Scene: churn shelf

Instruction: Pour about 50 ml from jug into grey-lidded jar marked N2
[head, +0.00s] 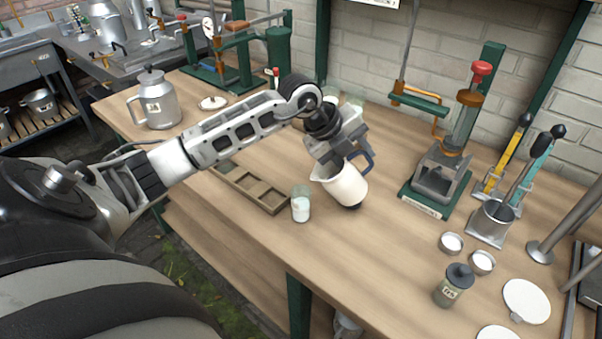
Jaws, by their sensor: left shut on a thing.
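The cream jug (345,187) with a blue handle is in my left gripper (342,157), which is shut on it. The jug is tilted, its spout to the left and its dark base to the lower right. Close to the left of the spout stands a clear, lidless jar (301,207) with white contents. I cannot tell whether anything is flowing. A grey-lidded jar (449,292) with a pale label stands upright at the front right, lid on; its marking is too small to read surely. My right gripper is not in view.
A wooden compartment tray (273,206) lies left of the clear jar. A metal can (155,103) and a pale lid (213,103) are at the back left. The front middle is clear.

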